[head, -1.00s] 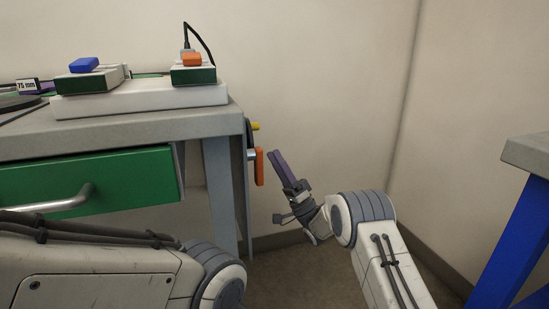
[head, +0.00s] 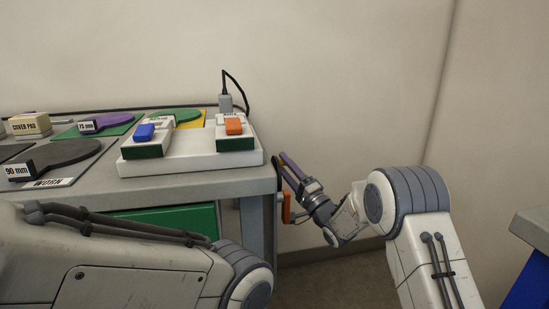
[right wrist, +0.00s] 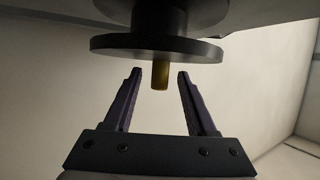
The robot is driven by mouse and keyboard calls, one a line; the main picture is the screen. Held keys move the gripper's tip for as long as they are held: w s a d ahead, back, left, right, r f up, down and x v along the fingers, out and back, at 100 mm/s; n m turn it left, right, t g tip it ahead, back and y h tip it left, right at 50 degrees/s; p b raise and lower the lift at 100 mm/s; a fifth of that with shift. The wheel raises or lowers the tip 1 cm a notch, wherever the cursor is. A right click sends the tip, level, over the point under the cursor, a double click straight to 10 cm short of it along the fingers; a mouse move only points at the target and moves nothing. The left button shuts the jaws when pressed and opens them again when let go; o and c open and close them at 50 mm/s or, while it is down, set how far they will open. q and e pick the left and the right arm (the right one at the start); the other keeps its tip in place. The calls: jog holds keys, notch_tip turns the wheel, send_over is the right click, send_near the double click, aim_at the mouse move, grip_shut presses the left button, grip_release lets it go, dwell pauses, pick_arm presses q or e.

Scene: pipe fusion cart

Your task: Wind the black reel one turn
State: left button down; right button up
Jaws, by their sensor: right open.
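The black reel (right wrist: 157,47) shows in the right wrist view as a dark round flange below a hub, with a short yellow peg (right wrist: 160,76) sticking out from it. My right gripper (right wrist: 159,92) is open, with one finger on each side of the peg and a gap to both. In the head view my right gripper (head: 286,162) is at the right end of the cart (head: 220,183), just below its top edge. The reel is mostly hidden there. My left arm crosses the lower left; its gripper is out of view.
An orange handle (head: 286,207) hangs at the cart's right end, close below my right gripper. A white base (head: 190,158) with blue and orange blocks stands on the cart top. A blue-legged table (head: 530,285) is at right. The floor between is clear.

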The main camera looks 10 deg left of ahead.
jog(key=x, duration=0.5)
jog(key=shift+b, duration=0.4)
grip_shut()
